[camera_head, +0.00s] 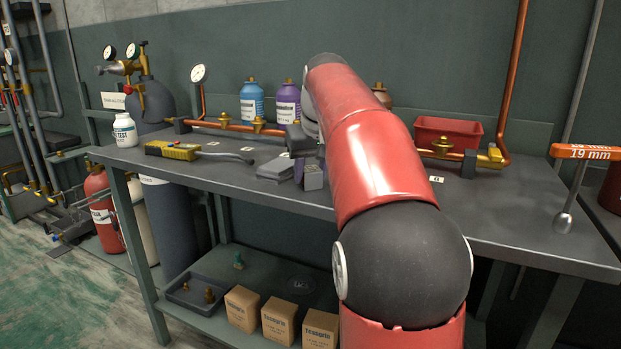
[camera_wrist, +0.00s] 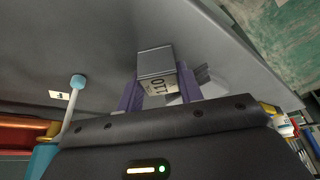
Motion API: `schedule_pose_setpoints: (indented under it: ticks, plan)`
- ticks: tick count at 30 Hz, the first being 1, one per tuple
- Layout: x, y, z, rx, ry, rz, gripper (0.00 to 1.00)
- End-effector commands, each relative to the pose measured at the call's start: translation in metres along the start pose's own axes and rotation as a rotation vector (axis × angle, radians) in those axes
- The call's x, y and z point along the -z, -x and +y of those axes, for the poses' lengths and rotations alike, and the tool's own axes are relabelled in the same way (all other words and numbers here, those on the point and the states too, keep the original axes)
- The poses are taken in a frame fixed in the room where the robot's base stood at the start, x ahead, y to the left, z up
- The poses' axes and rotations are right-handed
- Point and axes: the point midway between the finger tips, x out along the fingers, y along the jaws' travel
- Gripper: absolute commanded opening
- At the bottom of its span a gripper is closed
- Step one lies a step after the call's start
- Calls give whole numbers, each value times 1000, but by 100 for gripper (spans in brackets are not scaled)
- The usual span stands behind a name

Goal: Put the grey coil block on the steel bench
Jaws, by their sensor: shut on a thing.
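The grey coil block (camera_wrist: 156,61), with a pale face marked 10, sits between the two purple-grey fingers of my gripper (camera_wrist: 160,92) in the wrist view. My gripper is shut on it. In the head view the block (camera_head: 313,178) shows at the front part of the steel bench (camera_head: 225,170), beside my red arm, which hides most of the gripper. I cannot tell whether the block touches the bench top or is just above it. A second grey, stepped block (camera_head: 274,169) lies on the bench just left of it.
A yellow tool (camera_head: 172,150) with a dark hose lies left on the bench, near a white bottle (camera_head: 125,130). Copper pipework (camera_head: 228,125) and blue (camera_head: 252,102) and purple (camera_head: 287,103) bottles stand behind. A red bin (camera_head: 447,134) is at the back right. The bench's front right is mostly clear.

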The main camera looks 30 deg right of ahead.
Motion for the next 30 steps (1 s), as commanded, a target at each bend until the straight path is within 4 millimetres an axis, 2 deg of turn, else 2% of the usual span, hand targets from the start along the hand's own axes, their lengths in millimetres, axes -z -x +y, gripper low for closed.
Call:
schedule_pose_setpoints:
  ticks: [8,9,14,23,26,30]
  plan:
    - [-1,0,0,0,0,1,10]
    - [-1,-1,0,0,0,1,38]
    - [-1,0,0,0,0,1,58]
    - [0,2,0,0,1,1,58]
    - [1,10,0,0,0,3,58]
    - [2,35,0,-1,0,4,58]
